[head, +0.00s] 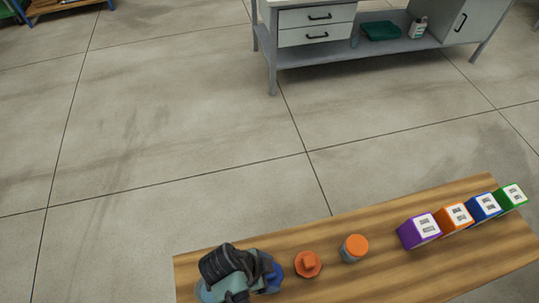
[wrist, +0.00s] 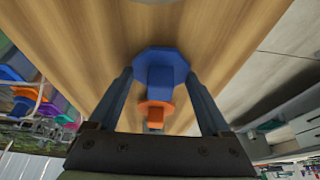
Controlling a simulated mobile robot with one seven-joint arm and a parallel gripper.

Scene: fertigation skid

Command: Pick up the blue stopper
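The blue stopper (wrist: 160,60), with a wide eight-sided flange and a narrower knob, is on the wooden surface in the wrist view. In the head view, a bit of the blue stopper (head: 274,278) shows beside my gripper (head: 262,272), which hides the rest. In the wrist view my gripper (wrist: 159,76) is open. Its two fingers stand on either side of the knob, with a visible gap on each side, and their tips are near the flange.
An orange stopper (head: 308,264) is just right of the blue one. Beyond it stands a grey cylinder with an orange top (head: 354,248). Labelled purple (head: 419,231), orange (head: 455,218), blue (head: 484,207) and green (head: 511,197) blocks line the right end of the wooden table (head: 385,275).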

